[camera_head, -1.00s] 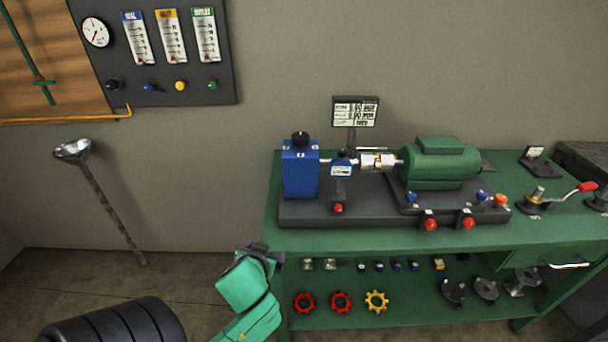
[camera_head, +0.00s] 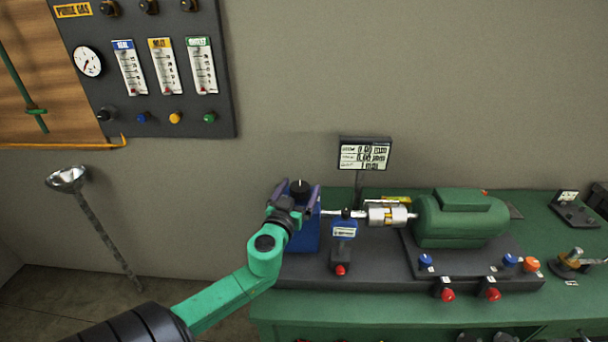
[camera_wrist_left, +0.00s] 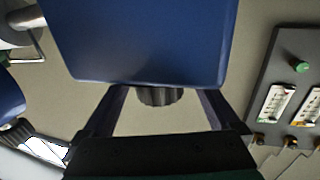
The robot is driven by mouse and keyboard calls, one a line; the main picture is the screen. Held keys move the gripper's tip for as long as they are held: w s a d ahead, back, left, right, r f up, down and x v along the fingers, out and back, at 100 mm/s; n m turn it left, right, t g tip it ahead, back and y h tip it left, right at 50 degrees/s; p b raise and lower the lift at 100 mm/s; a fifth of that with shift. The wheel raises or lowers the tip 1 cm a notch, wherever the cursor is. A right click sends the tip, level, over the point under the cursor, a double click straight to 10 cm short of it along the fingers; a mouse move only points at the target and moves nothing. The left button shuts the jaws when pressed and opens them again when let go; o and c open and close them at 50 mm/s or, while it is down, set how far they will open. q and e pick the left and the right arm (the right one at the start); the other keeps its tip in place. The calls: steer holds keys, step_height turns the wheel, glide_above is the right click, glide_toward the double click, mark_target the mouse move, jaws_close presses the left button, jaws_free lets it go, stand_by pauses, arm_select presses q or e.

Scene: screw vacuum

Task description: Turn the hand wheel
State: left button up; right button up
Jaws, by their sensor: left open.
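The hand wheel, a black ridged knob (camera_head: 299,187), sits on top of the blue box (camera_head: 305,238) at the left end of the bench unit. My left gripper (camera_head: 295,191) is open, with its two dark fingers on either side of the knob in the head view. In the left wrist view the knob (camera_wrist_left: 160,97) shows between the fingers, with a gap on both sides, against the blue box (camera_wrist_left: 145,40). Part of the blue box is hidden behind my gripper in the head view. My right gripper is not in view.
A shaft with a silver coupling (camera_head: 388,215) and a green motor (camera_head: 462,220) stand to the right. A small display (camera_head: 364,154) rises behind. A gauge panel (camera_head: 160,110) hangs on the wall at left.

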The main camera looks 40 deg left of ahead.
mark_target(304, 182)
arm_select(q)
steer(key=x, duration=0.3)
steer(key=shift+w+r, duration=0.15)
steer(key=shift+w, duration=0.1)
steer(key=shift+a, duration=0.1)
steer(key=shift+c, duration=0.6)
steer(key=c, duration=1.3)
steer(key=shift+o, duration=0.3)
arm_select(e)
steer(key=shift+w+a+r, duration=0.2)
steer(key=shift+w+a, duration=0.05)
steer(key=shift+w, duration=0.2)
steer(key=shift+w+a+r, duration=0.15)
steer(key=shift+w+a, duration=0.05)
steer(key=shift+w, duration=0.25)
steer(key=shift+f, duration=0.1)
